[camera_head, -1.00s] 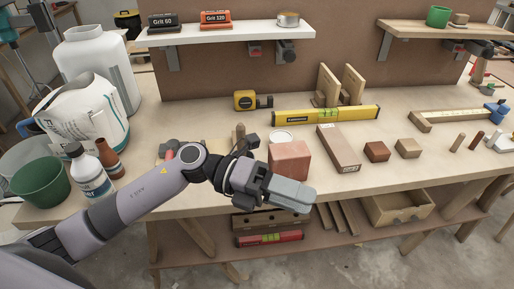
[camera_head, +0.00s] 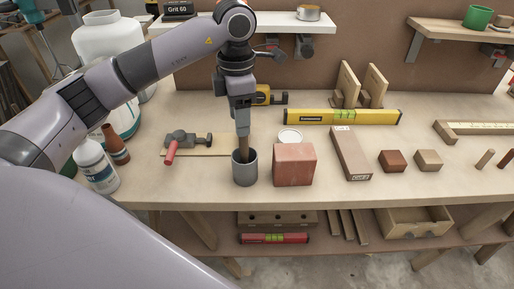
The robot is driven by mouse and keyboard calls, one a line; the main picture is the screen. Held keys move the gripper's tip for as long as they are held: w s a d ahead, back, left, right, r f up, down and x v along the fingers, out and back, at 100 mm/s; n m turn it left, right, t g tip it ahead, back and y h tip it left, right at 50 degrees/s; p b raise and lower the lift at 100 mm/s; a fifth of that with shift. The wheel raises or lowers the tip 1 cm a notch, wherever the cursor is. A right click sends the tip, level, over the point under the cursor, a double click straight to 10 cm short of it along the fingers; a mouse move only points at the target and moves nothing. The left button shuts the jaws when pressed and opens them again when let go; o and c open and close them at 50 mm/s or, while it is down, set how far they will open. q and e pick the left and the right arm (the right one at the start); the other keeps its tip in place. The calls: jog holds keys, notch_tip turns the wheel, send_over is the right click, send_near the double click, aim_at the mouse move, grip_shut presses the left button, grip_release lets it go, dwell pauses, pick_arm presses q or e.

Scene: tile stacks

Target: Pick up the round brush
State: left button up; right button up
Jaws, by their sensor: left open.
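A brown wooden handle (camera_head: 243,148), likely that of the round brush, stands upright in a grey cup (camera_head: 245,170) near the front of the workbench. Its lower end is hidden inside the cup. My left gripper (camera_head: 242,128) points straight down over the cup, with its open fingers at the handle's upper part. I cannot tell whether the fingers touch the handle. My right gripper is not in view.
A reddish block (camera_head: 294,165) stands close to the cup's right, with a round white-topped tin (camera_head: 289,136) behind it. A red-handled clamp (camera_head: 172,151) lies to the left. A yellow level (camera_head: 343,117) lies farther back.

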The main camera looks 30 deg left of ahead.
aim_at(244, 151)
pick_arm(q)
jog(key=shift+w+d, duration=0.2)
jog(key=shift+w+a+f+p, duration=0.15)
jog(key=shift+f+p, duration=0.25)
jog(key=shift+f, duration=1.4)
jog(key=shift+w+a+f+p, duration=0.1)
jog(key=shift+w+f+p, duration=0.2)
jog(key=shift+f, duration=1.5)
jog(key=shift+s, duration=0.1)
grip_shut()
